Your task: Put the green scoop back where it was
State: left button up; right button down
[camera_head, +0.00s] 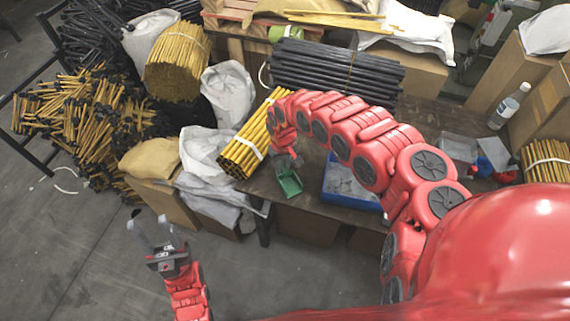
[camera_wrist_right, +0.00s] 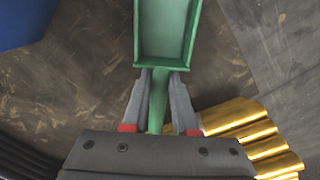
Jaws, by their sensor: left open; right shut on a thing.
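The green scoop (camera_head: 290,183) is over the left front part of the table, to the left of the blue tray. My right gripper (camera_head: 289,163) is shut on its handle. In the right wrist view the scoop (camera_wrist_right: 166,32) points away from the fingers, its open side facing the camera, and its handle lies between the fingertips (camera_wrist_right: 158,95). I cannot tell whether the scoop touches the table. My left gripper (camera_head: 157,228) is open and empty, off the table over the floor at the lower left.
The blue tray (camera_head: 349,202) stands right of the scoop, partly behind my arm. A bundle of yellow rods (camera_head: 240,148) lies on the table's left end. A bundle of black rods (camera_head: 335,72) lies at the back. A bottle (camera_head: 508,106) and small containers (camera_head: 458,148) stand at the right.

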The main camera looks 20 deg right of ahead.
jog(key=shift+w+d, duration=0.4)
jog(key=shift+w, duration=0.2)
jog(key=shift+d+f, duration=0.1)
jog(key=shift+d, duration=0.1)
jog(key=shift+f, duration=0.15)
jog(key=c, duration=0.7)
grip_release()
